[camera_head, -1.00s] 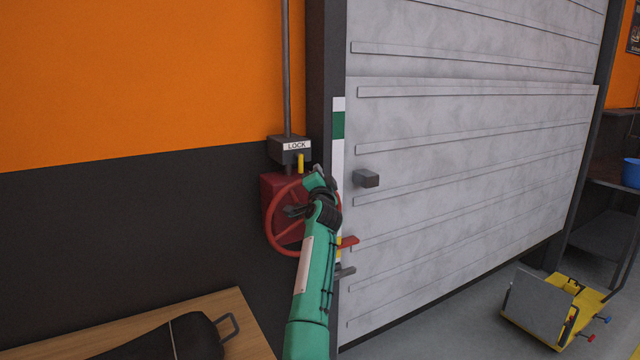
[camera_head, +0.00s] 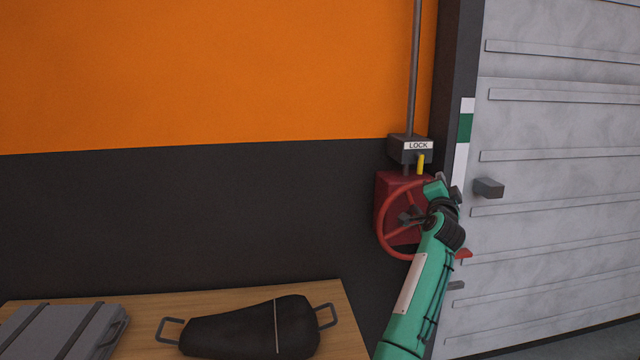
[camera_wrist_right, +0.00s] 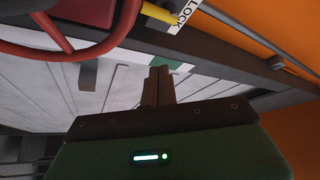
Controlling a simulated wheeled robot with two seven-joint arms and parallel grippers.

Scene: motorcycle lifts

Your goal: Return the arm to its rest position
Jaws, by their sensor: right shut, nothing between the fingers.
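My right arm, green, reaches up from the bottom of the head view to the wall. My right gripper (camera_head: 408,217) is in front of the red handwheel (camera_head: 386,238), and its fingers look small and partly hidden there. In the right wrist view the right gripper (camera_wrist_right: 158,72) shows its two fingers together, with nothing between them. The handwheel's rim (camera_wrist_right: 110,42) lies at the upper left of that view, apart from the fingers. My left gripper is in neither view.
A box marked LOCK (camera_head: 408,150) with a yellow lever (camera_head: 421,164) sits above the wheel. A grey shutter door (camera_head: 560,130) with a dark handle block (camera_head: 489,188) stands at right. A wooden bench (camera_head: 345,330) below carries a black bag (camera_head: 250,332) and a grey case (camera_head: 60,332).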

